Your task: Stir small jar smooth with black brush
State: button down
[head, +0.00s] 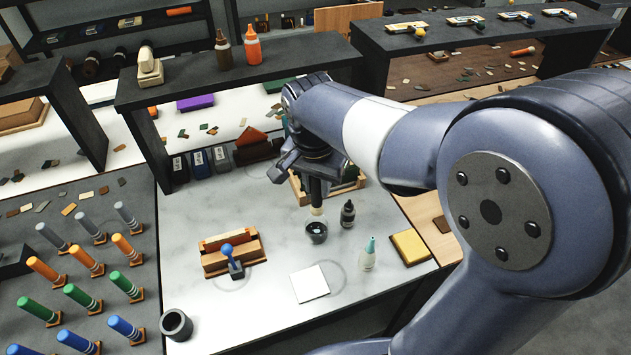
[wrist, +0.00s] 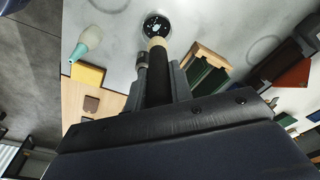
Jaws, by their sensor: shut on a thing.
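My gripper (head: 318,172) is shut on the black brush (head: 316,190) and holds it upright, cream end down. In the wrist view the brush (wrist: 159,80) runs between the fingers (wrist: 161,92) toward the jar. The small jar (head: 316,234) is a dark, round, open pot on the pale marble top, right below the brush. In the wrist view the jar (wrist: 157,24) shows dark contents with light specks. The brush's cream end is at or just above the jar's mouth; I cannot tell whether it is inside.
A small black bottle (head: 348,214) stands close to the jar's right. A teal-tipped bottle (head: 367,257) and a yellow block (head: 411,246) are farther right. A white tile (head: 310,284), a wooden holder (head: 215,264) and a dark cup (head: 177,325) are nearer the front. A wooden rack (head: 357,184) stands behind.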

aim_at(317, 210)
notch_tip(317, 210, down, 9)
jog(key=b, duration=0.6)
jog(key=shift+r+b, duration=0.2)
jog(key=shift+b, duration=0.1)
jog(key=shift+a, duration=0.1)
jog(key=shift+s+a, duration=0.1)
jog(key=shift+a, duration=0.05)
jog(key=shift+s+d, duration=0.2)
